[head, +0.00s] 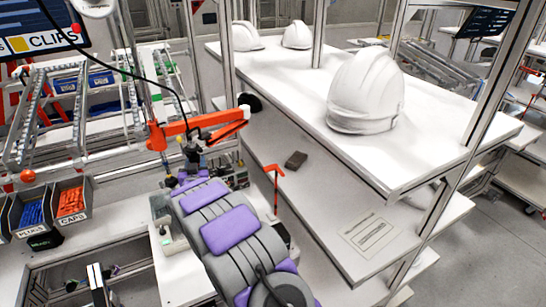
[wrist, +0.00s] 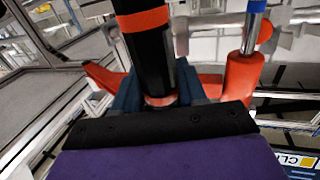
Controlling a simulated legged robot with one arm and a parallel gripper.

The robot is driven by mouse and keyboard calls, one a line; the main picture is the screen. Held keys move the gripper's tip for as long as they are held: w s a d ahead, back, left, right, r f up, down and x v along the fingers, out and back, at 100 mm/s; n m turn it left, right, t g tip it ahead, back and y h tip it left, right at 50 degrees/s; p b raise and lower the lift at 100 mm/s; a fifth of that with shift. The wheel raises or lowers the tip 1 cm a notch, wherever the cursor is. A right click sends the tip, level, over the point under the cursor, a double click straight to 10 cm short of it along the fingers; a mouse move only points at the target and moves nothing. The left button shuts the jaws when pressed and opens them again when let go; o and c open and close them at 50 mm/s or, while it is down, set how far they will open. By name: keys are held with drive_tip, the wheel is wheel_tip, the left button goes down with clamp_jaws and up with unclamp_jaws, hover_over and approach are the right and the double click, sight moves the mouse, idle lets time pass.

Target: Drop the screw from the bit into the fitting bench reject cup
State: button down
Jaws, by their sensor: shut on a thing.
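My gripper (head: 190,168) is at the end of my grey and purple arm in the head view, beside an orange jointed arm (head: 180,128). In the wrist view my gripper (wrist: 158,98) has its blue-grey fingers on both sides of a black cylindrical tool with orange bands (wrist: 145,45), which looks like the screwdriver. It is shut on this tool. In the head view the dark tool (head: 191,148) shows small at my gripper, below a black cable. The bit and the screw cannot be made out in either view. I cannot identify the reject cup.
A white shelf rack (head: 440,150) with white helmet shells (head: 366,92) stands to the right. A lower shelf holds a dark block (head: 296,159). Bins of blue plugs (head: 32,212) and orange caps (head: 71,201) are at left. A white bench surface (head: 185,275) lies under my arm.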

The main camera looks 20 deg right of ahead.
drive_tip(key=shift+f, duration=0.1)
drive_tip(key=shift+f+b, duration=0.6)
drive_tip(key=shift+f, duration=1.4)
drive_tip(key=shift+f+b, duration=0.4)
drive_tip(key=shift+f, duration=1.15)
idle(1.1)
drive_tip(key=shift+r, duration=0.15)
drive_tip(key=shift+r+p, duration=1)
drive_tip(key=shift+r, duration=1.85)
